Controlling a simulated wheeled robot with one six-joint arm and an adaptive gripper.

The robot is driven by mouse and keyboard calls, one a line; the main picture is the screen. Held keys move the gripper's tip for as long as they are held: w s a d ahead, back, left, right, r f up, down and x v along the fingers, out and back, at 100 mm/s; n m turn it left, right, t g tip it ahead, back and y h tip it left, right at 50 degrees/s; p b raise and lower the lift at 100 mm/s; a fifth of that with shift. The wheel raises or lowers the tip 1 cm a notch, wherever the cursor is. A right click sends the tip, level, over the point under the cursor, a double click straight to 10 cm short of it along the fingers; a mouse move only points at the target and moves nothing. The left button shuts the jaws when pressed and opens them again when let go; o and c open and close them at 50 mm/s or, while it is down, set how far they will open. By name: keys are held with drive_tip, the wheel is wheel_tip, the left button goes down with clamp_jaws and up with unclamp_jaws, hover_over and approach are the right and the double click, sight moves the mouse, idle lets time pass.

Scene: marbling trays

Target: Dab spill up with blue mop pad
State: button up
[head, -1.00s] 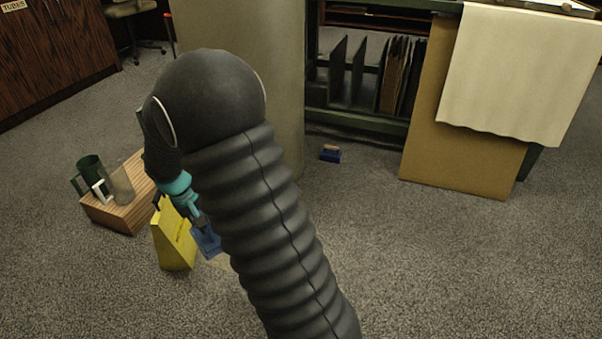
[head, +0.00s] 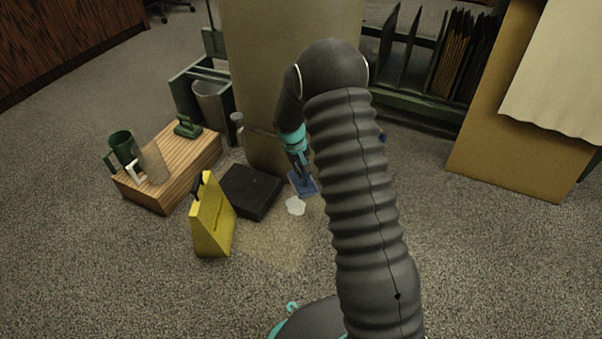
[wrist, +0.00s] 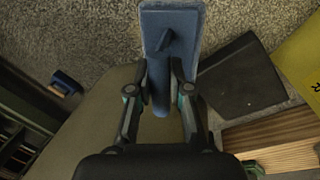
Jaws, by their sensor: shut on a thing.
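My gripper (head: 298,167) is shut on the blue mop pad (head: 304,185), by its upright grip. In the wrist view the flat blue pad (wrist: 172,28) extends beyond my two fingers (wrist: 159,92). A small white patch (head: 295,206), which looks like the spill, lies on the carpet just in front of the pad in the head view. A larger pale, faint area (head: 275,242) spreads over the carpet around it. I cannot tell whether the pad touches the floor. The white patch is not visible in the wrist view.
A yellow sign (head: 212,218) stands left of the white patch, beside a black slab (head: 250,190). A wooden platform (head: 150,190) carries a green mug and other items. A column (head: 262,90) rises behind. A small blue block (wrist: 66,83) lies beyond it.

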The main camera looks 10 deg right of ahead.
drive_tip(key=shift+n, duration=0.6)
drive_tip(key=w+f, duration=0.1)
drive_tip(key=f, duration=0.1)
drive_tip(key=w+f+p, duration=0.1)
drive_tip(key=f, duration=0.2)
drive_tip(key=w+f, duration=0.2)
drive_tip(key=shift+d+f, duration=0.1)
drive_tip(key=shift+f, duration=0.25)
drive_tip(key=shift+a+b+x, duration=0.2)
drive_tip(key=shift+b+x, duration=0.1)
drive_tip(key=shift+x, duration=0.6)
drive_tip(key=shift+a+b+x, duration=0.15)
drive_tip(key=shift+b+x, duration=0.2)
drive_tip(key=shift+x, duration=0.55)
drive_tip(key=shift+a+b+x, duration=0.2)
drive_tip(key=shift+b+x, duration=0.1)
drive_tip(key=shift+x, duration=0.6)
